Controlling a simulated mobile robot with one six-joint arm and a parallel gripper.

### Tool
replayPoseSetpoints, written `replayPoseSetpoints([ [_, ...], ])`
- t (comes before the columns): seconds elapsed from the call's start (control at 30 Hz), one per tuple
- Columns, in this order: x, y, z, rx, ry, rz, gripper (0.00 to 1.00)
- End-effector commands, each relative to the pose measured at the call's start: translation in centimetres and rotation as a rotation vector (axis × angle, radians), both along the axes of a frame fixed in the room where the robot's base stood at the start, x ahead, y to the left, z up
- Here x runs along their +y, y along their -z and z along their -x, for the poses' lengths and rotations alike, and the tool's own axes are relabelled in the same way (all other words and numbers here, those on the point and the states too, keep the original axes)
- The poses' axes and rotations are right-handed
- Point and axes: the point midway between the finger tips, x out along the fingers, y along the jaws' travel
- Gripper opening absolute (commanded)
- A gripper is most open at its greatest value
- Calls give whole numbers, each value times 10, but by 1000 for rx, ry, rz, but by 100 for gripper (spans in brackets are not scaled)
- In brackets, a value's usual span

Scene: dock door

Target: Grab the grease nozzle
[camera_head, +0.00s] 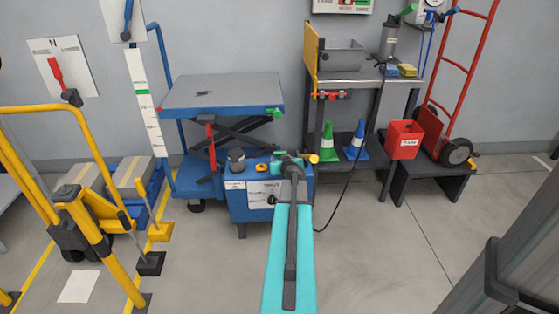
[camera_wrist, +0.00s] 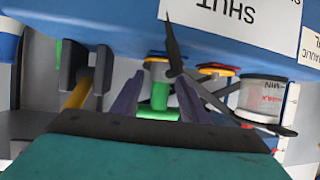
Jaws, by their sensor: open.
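My gripper (camera_head: 290,160) is over the top of the blue cabinet (camera_head: 240,205) in the head view. In the wrist view my gripper (camera_wrist: 156,92) is open, with a finger on each side of a green cylindrical fitting (camera_wrist: 159,96). The fitting shows between the fingers; whether they touch it is unclear. I cannot tell for sure which part is the grease nozzle. A black hose (camera_head: 348,190) drops from the grey canister (camera_head: 390,42) on the bench and runs toward the cabinet. Its lower end is hidden near my arm.
A clear cup (camera_wrist: 262,97) and a thin black lever lie close to the right finger. A yellow-tipped part (camera_wrist: 78,95) is left. A blue lift table (camera_head: 220,92) stands behind left, yellow rails (camera_head: 95,170) further left. Open floor (camera_head: 400,240) is at right.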

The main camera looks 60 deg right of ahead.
Motion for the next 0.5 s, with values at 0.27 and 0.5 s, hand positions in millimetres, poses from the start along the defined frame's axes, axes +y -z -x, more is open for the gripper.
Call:
replayPoseSetpoints([
  [0.27,-16,9,-15,-1,0,-1,40],
  [0.5,-19,11,-18,0,1,0,40],
])
